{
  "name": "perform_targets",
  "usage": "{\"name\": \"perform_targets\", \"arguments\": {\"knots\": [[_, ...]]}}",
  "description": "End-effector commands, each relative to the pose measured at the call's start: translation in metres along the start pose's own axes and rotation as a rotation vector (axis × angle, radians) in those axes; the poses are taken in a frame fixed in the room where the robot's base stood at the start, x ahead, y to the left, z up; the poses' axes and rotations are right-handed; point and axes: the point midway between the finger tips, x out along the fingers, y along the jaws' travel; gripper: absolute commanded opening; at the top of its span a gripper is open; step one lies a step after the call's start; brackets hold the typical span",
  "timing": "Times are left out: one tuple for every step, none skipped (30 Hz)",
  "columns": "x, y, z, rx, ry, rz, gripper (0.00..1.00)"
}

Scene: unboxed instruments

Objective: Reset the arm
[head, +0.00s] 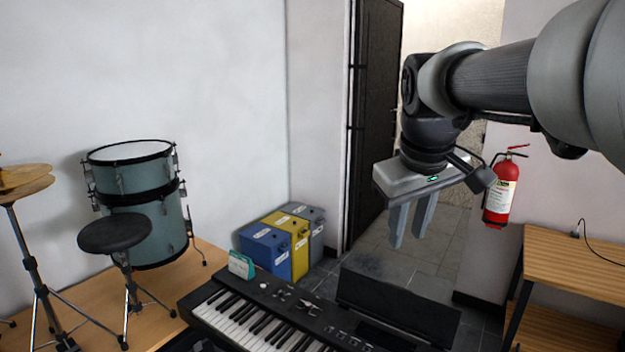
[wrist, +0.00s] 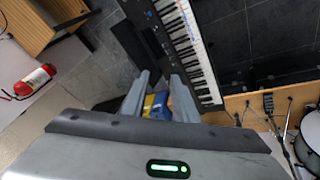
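My gripper (head: 409,238) hangs from my raised arm at the right of the head view, fingers pointing down. In the wrist view its two fingers (wrist: 160,80) stand apart with nothing held between them. The gripper is in the air, apart from everything around it; in the head view it shows above and behind the black keyboard (head: 270,315).
A small green and white box (head: 241,265) rests at the keyboard's back left. Blue, yellow and grey bins (head: 265,252) stand by the wall. Drums (head: 140,200) and a stool (head: 115,233) are left. A fire extinguisher (head: 502,188) and wooden table (head: 580,250) are right.

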Motion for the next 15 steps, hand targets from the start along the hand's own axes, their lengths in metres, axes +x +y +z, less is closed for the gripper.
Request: {"name": "perform_targets", "arguments": {"knots": [[-0.006,-0.011,0.021,0.037,0.017,0.001,0.27],[-0.007,-0.017,0.033,0.062,0.026,-0.001,0.27],[-0.008,-0.025,0.049,0.097,0.037,-0.003,0.27],[-0.008,-0.03,0.061,0.123,0.046,-0.005,0.27],[-0.008,-0.036,0.073,0.148,0.054,-0.007,0.27],[-0.006,-0.044,0.089,0.181,0.066,-0.011,0.27],[-0.005,-0.05,0.1,0.204,0.074,-0.014,0.27],[-0.002,-0.055,0.111,0.227,0.08,-0.018,0.27],[0.0,-0.061,0.124,0.257,0.091,-0.023,0.27],[0.003,-0.066,0.133,0.276,0.097,-0.027,0.27],[0.006,-0.07,0.141,0.294,0.102,-0.03,0.27],[0.009,-0.075,0.15,0.316,0.109,-0.034,0.27],[0.012,-0.078,0.156,0.329,0.112,-0.037,0.27],[0.014,-0.08,0.161,0.34,0.115,-0.039,0.27],[0.016,-0.083,0.166,0.353,0.12,-0.042,0.27]]}}
